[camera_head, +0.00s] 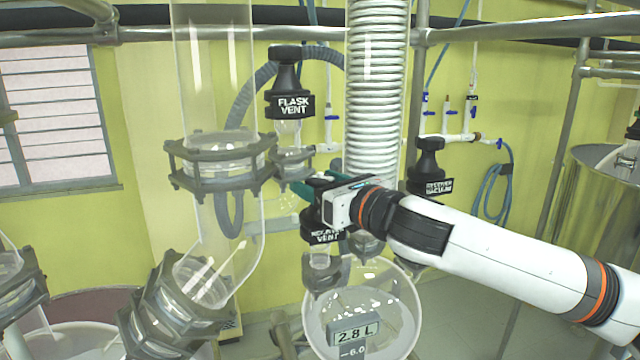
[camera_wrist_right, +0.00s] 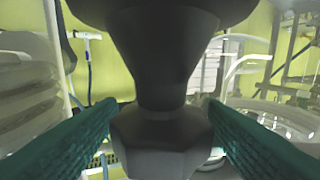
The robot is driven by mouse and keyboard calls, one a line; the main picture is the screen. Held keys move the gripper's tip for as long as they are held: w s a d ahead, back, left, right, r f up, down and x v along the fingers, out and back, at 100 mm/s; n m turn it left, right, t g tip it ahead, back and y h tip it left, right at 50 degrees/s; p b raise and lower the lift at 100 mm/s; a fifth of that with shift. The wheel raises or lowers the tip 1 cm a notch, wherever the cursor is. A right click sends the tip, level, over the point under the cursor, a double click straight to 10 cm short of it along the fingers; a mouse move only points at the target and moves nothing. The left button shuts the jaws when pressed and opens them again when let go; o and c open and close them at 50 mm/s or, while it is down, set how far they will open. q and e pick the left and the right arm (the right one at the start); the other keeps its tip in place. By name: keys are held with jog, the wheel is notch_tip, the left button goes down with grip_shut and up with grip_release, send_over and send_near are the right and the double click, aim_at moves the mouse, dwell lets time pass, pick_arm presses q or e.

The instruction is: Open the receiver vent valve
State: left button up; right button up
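The receiver vent valve (camera_head: 325,236) is a black knob with a partly covered label ending in "VENT". It stands upright on a glass neck above the round receiver flask (camera_head: 395,300). My right gripper (camera_head: 312,188) is at this knob, and its arm and wrist hide the knob's upper part. In the right wrist view the black knob (camera_wrist_right: 160,75) fills the middle, between the two teal fingers of the right gripper (camera_wrist_right: 160,105). The fingers are apart, one on each side, with gaps beside the narrow neck. Contact lower down is unclear. My left gripper is not in view.
The flask vent valve (camera_head: 290,105) stands up and left of my right gripper. Another labelled black valve (camera_head: 430,165) is behind my right arm. A white coiled condenser (camera_head: 376,100) rises behind the wrist. A clamped glass column (camera_head: 222,160) stands at left.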

jog(key=shift+s+f+m+t+h+b, duration=0.1)
jog(key=shift+m+t+h+b, duration=0.35)
jog(key=shift+h+b, duration=0.2)
jog(key=m+t+h, duration=0.1)
jog(key=m+h, duration=0.1)
jog(key=h, duration=0.1)
jog(key=shift+a+m+t, duration=0.15)
jog(key=shift+m+t, duration=0.1)
jog(key=shift+t, duration=0.1)
jog(key=shift+h, duration=0.25)
